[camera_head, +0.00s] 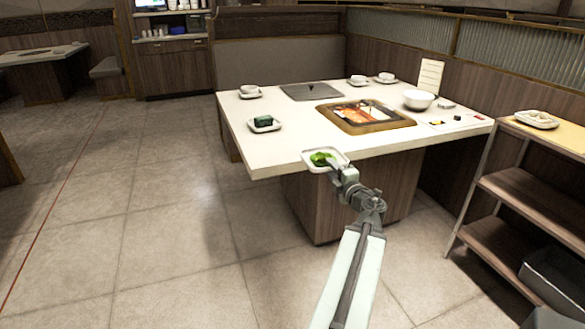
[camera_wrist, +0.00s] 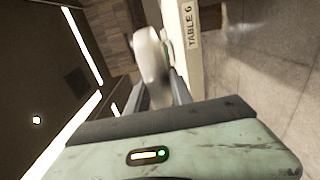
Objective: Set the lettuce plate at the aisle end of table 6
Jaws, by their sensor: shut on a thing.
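The lettuce plate (camera_head: 309,166) is a small pale square dish with green leaves on it. My gripper (camera_head: 338,168) is shut on its near right side. In the head view the plate overlaps the near edge of table 6 (camera_head: 262,165); I cannot tell whether it touches the tabletop. In the wrist view the lettuce plate (camera_wrist: 151,65) shows as a blurred pale shape between my fingers, beside the table's edge, which carries a "TABLE 6" label (camera_wrist: 190,25).
A plate with a dark green block (camera_head: 264,124) stands on the table's left side. A shelf cart (camera_head: 530,180) is at right. The floor at left is clear.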

